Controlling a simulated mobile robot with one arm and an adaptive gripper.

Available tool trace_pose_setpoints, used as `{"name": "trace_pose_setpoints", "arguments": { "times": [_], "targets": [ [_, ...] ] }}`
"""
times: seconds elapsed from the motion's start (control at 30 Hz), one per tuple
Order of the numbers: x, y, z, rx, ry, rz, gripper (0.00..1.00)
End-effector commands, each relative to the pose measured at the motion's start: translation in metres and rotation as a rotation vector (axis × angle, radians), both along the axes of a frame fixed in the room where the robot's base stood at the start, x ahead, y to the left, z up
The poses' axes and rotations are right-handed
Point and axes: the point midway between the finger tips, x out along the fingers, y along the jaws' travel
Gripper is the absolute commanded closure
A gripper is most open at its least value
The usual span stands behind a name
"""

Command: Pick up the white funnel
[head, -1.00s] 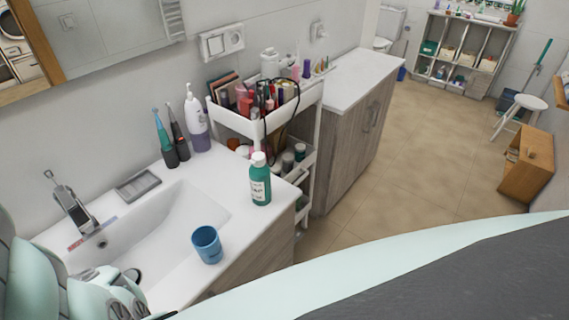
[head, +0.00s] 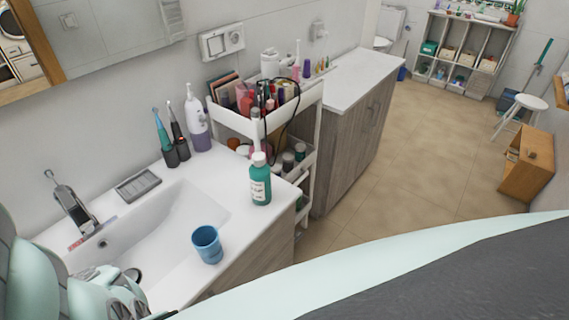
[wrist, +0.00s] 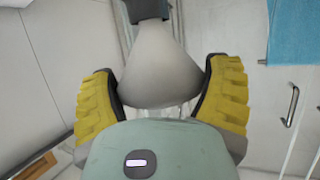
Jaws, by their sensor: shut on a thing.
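In the wrist view my gripper (wrist: 161,95) has its yellow-padded fingers closed on both sides of a white, smooth, flared thing (wrist: 154,62), which looks like the white funnel. It narrows toward a dark grey part (wrist: 147,9) at the top edge of the picture. My palm hides its near end. In the head view my gripper is only partly seen at the lower left, by the sink, and I cannot make out the funnel there.
The sink (head: 160,236) holds a blue cup (head: 207,245) and a green bottle (head: 260,184) on its rim. A crowded cart (head: 225,122) stands beside it. The wrist view shows a blue towel (wrist: 292,30) and a metal handle (wrist: 291,106). Open floor (head: 410,140) lies right.

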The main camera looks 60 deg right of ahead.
Motion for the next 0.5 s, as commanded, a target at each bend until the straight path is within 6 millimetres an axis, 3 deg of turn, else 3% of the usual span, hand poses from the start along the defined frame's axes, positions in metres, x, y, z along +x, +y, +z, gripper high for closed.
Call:
{"name": "trace_pose_setpoints", "arguments": {
  "times": [0.5],
  "targets": [
    [0.002, -0.002, 0.017, 0.004, -0.002, -0.005, 0.49]
  ]
}}
